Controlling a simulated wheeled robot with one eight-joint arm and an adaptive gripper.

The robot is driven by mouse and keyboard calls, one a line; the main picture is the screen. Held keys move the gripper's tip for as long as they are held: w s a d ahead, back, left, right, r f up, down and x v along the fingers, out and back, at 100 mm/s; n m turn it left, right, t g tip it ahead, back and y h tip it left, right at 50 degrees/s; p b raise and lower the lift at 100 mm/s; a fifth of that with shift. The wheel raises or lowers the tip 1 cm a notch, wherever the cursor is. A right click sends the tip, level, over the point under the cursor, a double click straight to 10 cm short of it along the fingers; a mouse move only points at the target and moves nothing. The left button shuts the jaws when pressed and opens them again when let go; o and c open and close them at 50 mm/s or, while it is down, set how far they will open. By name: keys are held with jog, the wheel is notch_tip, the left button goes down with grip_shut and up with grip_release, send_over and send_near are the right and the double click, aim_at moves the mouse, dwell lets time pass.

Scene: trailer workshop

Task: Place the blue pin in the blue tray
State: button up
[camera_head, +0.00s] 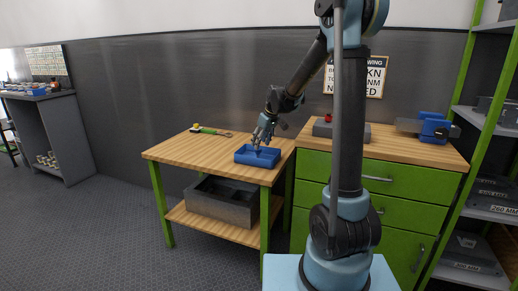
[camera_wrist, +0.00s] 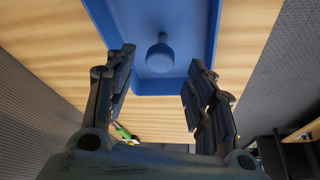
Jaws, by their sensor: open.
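The blue tray (camera_head: 257,160) sits on the wooden top of the left workbench, near its front right corner. It also fills the upper middle of the wrist view (camera_wrist: 204,28). The blue pin (camera_wrist: 159,57), with a round head and a narrower stem, is inside the tray in the wrist view. I cannot make out the pin in the head view. My gripper (camera_head: 261,137) is above the tray, pointing down. In the wrist view its fingers (camera_wrist: 161,62) are spread wide apart, with the pin between and beyond them, and they hold nothing.
A green-handled tool (camera_head: 209,130) lies at the back of the workbench (camera_head: 190,150). A dark open crate (camera_head: 222,201) stands on its lower shelf. The green cabinet (camera_head: 395,177) to the right bears a blue vise (camera_head: 433,128) and a grey box with a red item. The workbench's left side is clear.

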jog(key=v, duration=0.7)
jog(key=s+d+m+h, duration=0.1)
jog(key=s+d+m, duration=0.1)
jog(key=s+d, duration=0.55)
jog(key=s+d+m, duration=0.2)
jog(key=s+d, duration=0.2)
jog(key=s, duration=0.7)
jog(key=s+d+f+m+h, duration=0.1)
jog(key=s+d+f, duration=0.3)
jog(key=s, duration=0.6)
jog(key=s+d+f+m+h, duration=0.1)
jog(key=s+d+f+m, duration=0.3)
jog(key=s+f, duration=0.3)
jog(key=s, duration=0.3)
jog(key=shift+d+f+g, duration=0.25)
jog(key=shift+d+g, duration=0.1)
jog(key=shift+g, duration=0.05)
